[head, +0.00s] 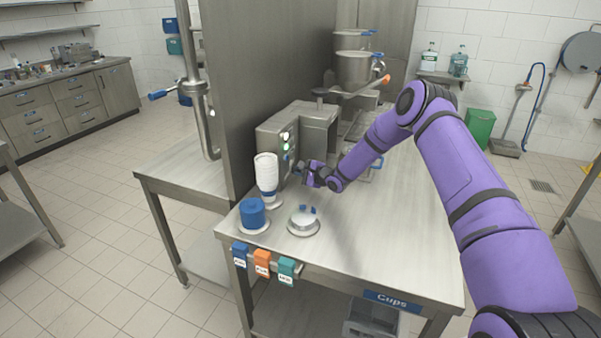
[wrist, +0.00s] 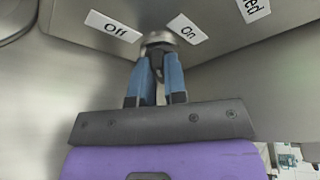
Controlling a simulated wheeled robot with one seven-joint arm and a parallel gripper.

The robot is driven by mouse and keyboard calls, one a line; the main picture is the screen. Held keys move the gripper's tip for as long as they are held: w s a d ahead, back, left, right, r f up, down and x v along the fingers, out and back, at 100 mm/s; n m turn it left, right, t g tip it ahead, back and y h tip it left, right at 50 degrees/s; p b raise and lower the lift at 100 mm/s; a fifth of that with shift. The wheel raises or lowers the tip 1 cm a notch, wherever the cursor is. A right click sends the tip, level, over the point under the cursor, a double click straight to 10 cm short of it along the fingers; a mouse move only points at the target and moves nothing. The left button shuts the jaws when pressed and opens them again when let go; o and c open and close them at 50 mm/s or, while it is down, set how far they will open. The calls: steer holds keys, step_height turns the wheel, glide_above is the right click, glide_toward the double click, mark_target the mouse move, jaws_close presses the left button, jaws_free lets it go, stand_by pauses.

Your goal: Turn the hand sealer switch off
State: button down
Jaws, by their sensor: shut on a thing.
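In the wrist view, a round silver switch knob (wrist: 158,37) with a dark middle sits on a grey metal face. An "Off" label (wrist: 113,26) is at its upper left and an "On" label (wrist: 187,28) at its upper right. My gripper (wrist: 160,64) has its blue fingers shut on the knob. I cannot tell which label the knob points to. In the head view, my gripper (head: 306,177) is at the lower front of the grey machine (head: 317,118), and it hides the knob.
Blue, orange and teal tags (head: 262,261) hang at the table's edge. The table's right part (head: 400,235) is clear.

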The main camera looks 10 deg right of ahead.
steer(key=shift+f+n+t, duration=0.2)
steer(key=shift+n+t, duration=0.7)
steer(key=shift+n, duration=0.8)
steer(key=c, duration=1.2)
jaws_free()
steer(key=shift+o, duration=0.2)
steer(key=shift+s, duration=0.1)
steer(key=v, duration=1)
steer(key=shift+s+d, duration=0.2)
steer(key=shift+s, duration=0.1)
